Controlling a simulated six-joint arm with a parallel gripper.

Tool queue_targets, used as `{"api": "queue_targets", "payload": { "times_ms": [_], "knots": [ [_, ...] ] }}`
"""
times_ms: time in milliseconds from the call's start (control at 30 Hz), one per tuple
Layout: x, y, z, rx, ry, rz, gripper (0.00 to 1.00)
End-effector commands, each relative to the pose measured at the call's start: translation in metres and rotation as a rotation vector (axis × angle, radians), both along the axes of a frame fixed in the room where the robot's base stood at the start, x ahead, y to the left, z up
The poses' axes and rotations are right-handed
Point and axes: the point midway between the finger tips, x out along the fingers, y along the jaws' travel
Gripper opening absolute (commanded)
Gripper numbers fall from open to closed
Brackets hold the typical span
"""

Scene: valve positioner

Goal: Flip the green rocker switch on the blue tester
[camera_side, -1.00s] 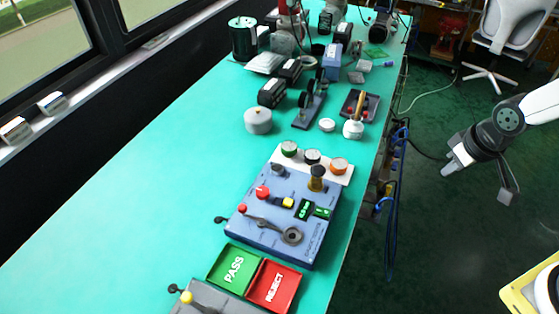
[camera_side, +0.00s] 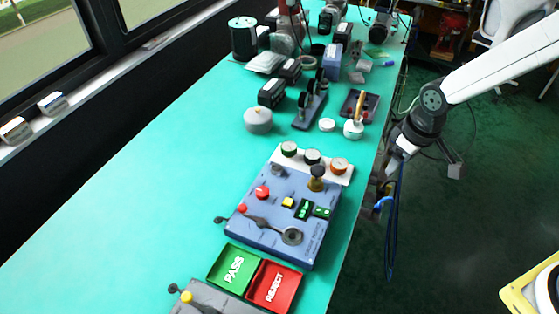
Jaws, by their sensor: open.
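The blue tester (camera_side: 272,232) lies flat on the teal bench. A small green part (camera_side: 322,212), which looks like the rocker switch, sits near its right edge, beside a dark panel with green digits (camera_side: 304,209). I cannot tell which way the rocker is tipped. My gripper (camera_side: 388,168) is off the bench's right edge, up and to the right of the tester and apart from it. It is small and dark in this view; it is open and I see nothing in it.
The tester carries a red knob (camera_side: 262,192), a yellow button (camera_side: 288,202), a grey lever (camera_side: 262,224) and a dark-topped post (camera_side: 317,174). Green PASS (camera_side: 233,268) and red REJECT (camera_side: 273,287) trays lie in front.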

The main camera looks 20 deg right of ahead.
Motion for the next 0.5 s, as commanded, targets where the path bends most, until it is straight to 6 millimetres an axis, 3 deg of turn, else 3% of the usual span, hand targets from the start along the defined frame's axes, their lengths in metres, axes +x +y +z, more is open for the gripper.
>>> {"api": "queue_targets", "payload": {
  "times_ms": [200, 500],
  "knots": [
    [0.031, 0.050, -0.026, -0.019, 0.048, 0.169, 0.71],
    [0.053, 0.118, -0.066, -0.046, 0.105, 0.379, 0.71]
  ]
}}
